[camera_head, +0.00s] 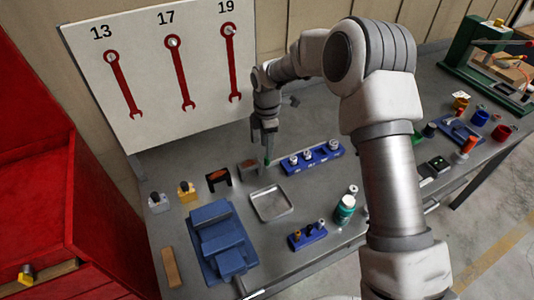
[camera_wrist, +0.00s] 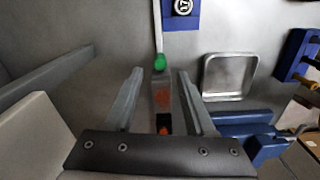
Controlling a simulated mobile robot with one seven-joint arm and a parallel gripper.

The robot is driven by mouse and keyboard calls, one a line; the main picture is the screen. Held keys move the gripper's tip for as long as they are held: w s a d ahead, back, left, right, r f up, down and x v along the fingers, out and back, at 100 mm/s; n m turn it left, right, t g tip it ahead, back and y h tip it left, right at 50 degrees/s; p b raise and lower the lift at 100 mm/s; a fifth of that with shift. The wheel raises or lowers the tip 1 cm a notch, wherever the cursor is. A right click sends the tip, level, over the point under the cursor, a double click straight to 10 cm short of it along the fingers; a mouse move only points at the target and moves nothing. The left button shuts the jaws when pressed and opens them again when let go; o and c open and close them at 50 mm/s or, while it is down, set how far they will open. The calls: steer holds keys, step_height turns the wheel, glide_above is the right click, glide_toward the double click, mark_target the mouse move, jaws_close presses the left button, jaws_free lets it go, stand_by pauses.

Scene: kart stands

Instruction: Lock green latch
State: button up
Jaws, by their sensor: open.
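The green latch shows in the wrist view as a pale lever with a green knob (camera_wrist: 159,62) at its end. The knob lies just beyond and roughly midway between my fingertips. In the head view the green knob (camera_head: 267,161) is small, right below my gripper (camera_head: 266,147), which points down at the bench. In the wrist view my gripper (camera_wrist: 159,76) is open, with a finger on each side and no object clasped. I cannot tell whether the fingers touch the knob. The lever's far end leaves the top of the wrist view.
A blue rack (camera_head: 290,169) with several round pieces stands right of my gripper. A metal tray (camera_head: 288,208) lies in front. A brown-orange block (camera_head: 248,165) and a black-and-orange piece (camera_head: 218,179) stand to the left. A blue vise (camera_head: 218,240) sits nearer. The wrench board (camera_head: 150,90) rises behind.

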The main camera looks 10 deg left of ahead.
steer(key=shift+f, duration=2.25)
steer(key=shift+c, duration=0.2)
jaws_close()
steer(key=shift+w, duration=0.1)
